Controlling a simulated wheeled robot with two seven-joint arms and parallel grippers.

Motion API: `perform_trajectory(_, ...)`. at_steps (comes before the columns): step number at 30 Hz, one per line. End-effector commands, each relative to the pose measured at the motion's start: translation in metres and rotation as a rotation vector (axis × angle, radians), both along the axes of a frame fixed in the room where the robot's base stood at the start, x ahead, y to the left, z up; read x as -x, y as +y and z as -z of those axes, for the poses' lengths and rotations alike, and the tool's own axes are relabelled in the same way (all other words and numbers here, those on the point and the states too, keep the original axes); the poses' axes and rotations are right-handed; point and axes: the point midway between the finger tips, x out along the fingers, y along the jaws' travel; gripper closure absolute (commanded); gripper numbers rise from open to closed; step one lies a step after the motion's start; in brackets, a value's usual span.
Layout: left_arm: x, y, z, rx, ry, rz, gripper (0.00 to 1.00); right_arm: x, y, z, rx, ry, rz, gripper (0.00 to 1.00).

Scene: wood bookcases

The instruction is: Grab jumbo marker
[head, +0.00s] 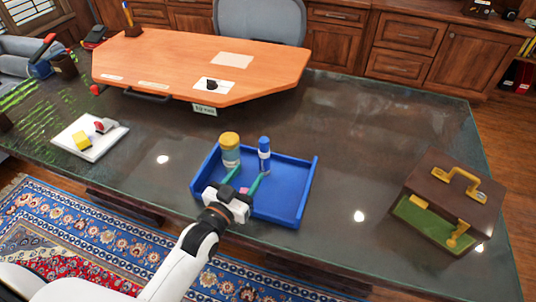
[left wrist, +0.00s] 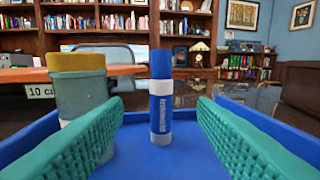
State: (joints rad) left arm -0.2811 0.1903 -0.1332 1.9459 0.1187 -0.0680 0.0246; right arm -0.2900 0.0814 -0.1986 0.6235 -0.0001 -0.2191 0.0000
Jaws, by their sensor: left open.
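The jumbo marker (head: 264,153) is a thick upright cylinder with a blue cap, a white band and a blue labelled body. It stands in the blue tray (head: 301,202) and shows centred in the left wrist view (left wrist: 160,98). My left gripper (head: 246,180) is open, its teal fingers reaching low over the tray toward the marker. In the left wrist view the marker appears in the gap between the fingers, with space on both sides; I see no contact. A jar with a yellow lid (head: 230,150) stands left of the marker, partly behind the left finger (left wrist: 77,140). My right gripper is not in view.
A small pink item (head: 244,190) is in the tray near my gripper. A brown box with gold handle (head: 447,205) stands at right, a white board with blocks (head: 108,146) at left. The orange desktop (head: 170,60) lies behind. Dark tabletop is clear on both sides of the tray.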

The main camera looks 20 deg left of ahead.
Motion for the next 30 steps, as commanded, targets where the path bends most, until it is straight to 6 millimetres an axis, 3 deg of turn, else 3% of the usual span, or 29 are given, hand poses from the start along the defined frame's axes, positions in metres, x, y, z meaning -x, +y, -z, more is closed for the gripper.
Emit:
perform_trajectory(3, -0.023, -0.005, -0.002, 0.002, -0.003, 0.000, 0.48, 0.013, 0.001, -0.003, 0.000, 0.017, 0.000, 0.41)
perform_trajectory(7, -0.039, -0.008, -0.001, 0.001, -0.002, 0.000, 0.48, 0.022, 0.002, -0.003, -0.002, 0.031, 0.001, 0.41)
perform_trajectory(13, -0.053, -0.011, 0.000, 0.001, -0.001, 0.000, 0.48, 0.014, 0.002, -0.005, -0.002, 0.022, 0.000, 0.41)
perform_trajectory(21, -0.090, -0.019, 0.002, 0.001, -0.001, 0.000, 0.48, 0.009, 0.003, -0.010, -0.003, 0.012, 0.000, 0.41)
perform_trajectory(30, -0.096, -0.020, 0.003, 0.001, 0.000, 0.000, 0.48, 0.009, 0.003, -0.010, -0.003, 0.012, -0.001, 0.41)
